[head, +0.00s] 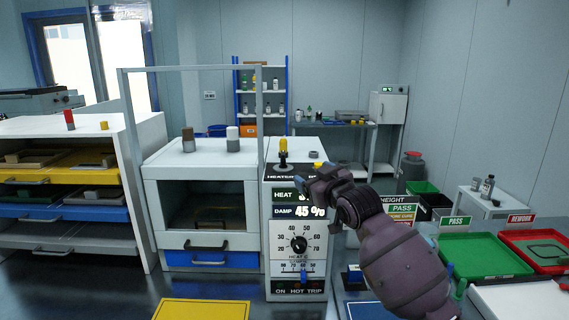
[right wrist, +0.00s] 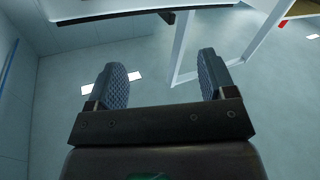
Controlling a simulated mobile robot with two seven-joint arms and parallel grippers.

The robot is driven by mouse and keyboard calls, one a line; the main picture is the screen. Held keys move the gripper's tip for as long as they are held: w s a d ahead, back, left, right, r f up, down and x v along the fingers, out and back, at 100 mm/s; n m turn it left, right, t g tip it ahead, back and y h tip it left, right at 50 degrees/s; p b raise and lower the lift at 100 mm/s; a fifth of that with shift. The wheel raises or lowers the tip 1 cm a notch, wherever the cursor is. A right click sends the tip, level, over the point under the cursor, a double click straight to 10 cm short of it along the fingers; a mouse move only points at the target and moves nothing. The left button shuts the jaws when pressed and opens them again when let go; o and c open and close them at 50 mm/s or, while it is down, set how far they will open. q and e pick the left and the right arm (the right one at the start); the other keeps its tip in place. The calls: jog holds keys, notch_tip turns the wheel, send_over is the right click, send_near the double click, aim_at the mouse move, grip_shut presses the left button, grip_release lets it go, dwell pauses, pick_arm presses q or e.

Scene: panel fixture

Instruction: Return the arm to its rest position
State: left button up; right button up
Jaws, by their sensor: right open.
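My right arm (head: 400,262) comes in from the lower right of the head view. Its gripper (head: 312,183) is raised in front of the upper part of the white control panel (head: 281,262) and covers part of the HEAT display (head: 285,195). In the right wrist view the two finger pads (right wrist: 164,78) stand wide apart with nothing between them. Whether the gripper touches the panel cannot be told from the head view. The panel has a black round dial (head: 299,244), a DAMP display reading 45% and a blue slider (head: 303,277). My left gripper is not in view.
A white cabinet with a window (head: 205,205) stands left of the panel, under a grey frame (head: 190,68). A yellow-topped lever (head: 283,150) rises from the panel's top. A green PASS tray (head: 480,262) and red REWORK tray (head: 540,247) lie to the right.

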jog(key=s+d+f+m+h, duration=0.2)
jog(key=s+d+f, duration=0.6)
jog(key=f, duration=0.4)
jog(key=s+d+f+m+h, duration=0.25)
jog(key=s+d+f, duration=0.25)
jog(key=s+f, duration=0.6)
jog(key=s+d+f+m+g+h, duration=0.1)
jog(key=s+d+f+g, duration=0.1)
jog(key=s+f, duration=0.7)
jog(key=s+d+f+m+g+h+b, duration=0.1)
jog(key=s+d+f, duration=0.4)
jog(key=s+f, duration=0.5)
jog(key=s+g+h, duration=0.1)
jog(key=s, duration=0.3)
jog(key=shift+d+f+m+g, duration=0.2)
jog(key=shift+f+m+g, duration=0.1)
jog(key=shift+m+g, duration=0.1)
